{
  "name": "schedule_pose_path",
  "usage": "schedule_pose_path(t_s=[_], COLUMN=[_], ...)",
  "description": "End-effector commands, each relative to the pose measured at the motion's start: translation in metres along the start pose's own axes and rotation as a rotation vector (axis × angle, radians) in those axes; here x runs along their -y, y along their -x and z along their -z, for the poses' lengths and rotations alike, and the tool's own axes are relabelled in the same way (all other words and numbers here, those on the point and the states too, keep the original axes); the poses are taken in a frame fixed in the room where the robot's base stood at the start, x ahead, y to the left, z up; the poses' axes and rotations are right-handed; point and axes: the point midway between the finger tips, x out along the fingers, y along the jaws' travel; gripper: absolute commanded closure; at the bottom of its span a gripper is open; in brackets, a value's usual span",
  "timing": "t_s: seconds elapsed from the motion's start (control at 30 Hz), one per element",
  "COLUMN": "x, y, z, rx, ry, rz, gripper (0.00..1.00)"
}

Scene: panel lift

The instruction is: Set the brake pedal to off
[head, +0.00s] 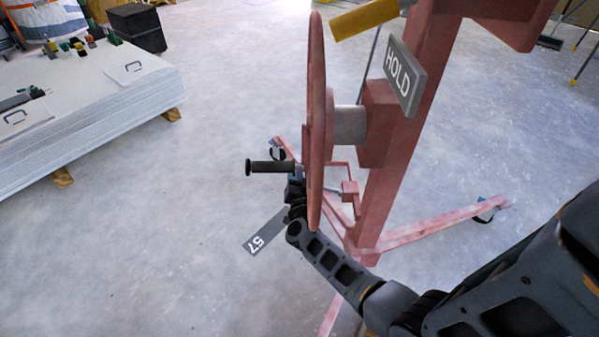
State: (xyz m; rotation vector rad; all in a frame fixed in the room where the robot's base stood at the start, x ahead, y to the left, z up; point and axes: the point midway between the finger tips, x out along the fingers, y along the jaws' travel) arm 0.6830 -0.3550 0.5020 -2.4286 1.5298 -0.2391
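The red panel lift stands at centre right, its mast (400,150) rising out of the top of the head view. A yellow bar (364,18) juts left from near the mast top; it may be the brake pedal, but I cannot tell for sure. A grey plate reading HOLD (404,76) sits just below it. A large red wheel (316,110) is seen edge-on, with a black crank handle (270,168) pointing left. My gripper (295,188) is low beside the wheel, just below the handle and well below the yellow bar. The wheel partly hides it, and its fingers are not clear.
A stack of white panels (90,105) with small items on top lies at left. A black box (138,27) and a white bag (48,20) stand behind it. A grey tag reading 57 (264,232) shows near my wrist. Red lift legs (440,225) spread over the floor.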

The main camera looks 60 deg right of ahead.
Motion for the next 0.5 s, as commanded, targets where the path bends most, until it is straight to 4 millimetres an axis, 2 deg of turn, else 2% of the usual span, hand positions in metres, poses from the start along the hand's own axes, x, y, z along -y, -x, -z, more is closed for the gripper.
schedule_pose_path(t_s=[0.33, 0.37, 0.5], x=[0.0024, 0.0024, 0.0017], y=[0.0006, 0.0006, 0.0005], z=[0.0011, 0.0011, 0.0010], rx=[0.001, 0.001, 0.001], ry=[0.002, 0.002, 0.002], rz=[0.007, 0.007, 0.005], gripper=[1.00, 0.84, 0.71])
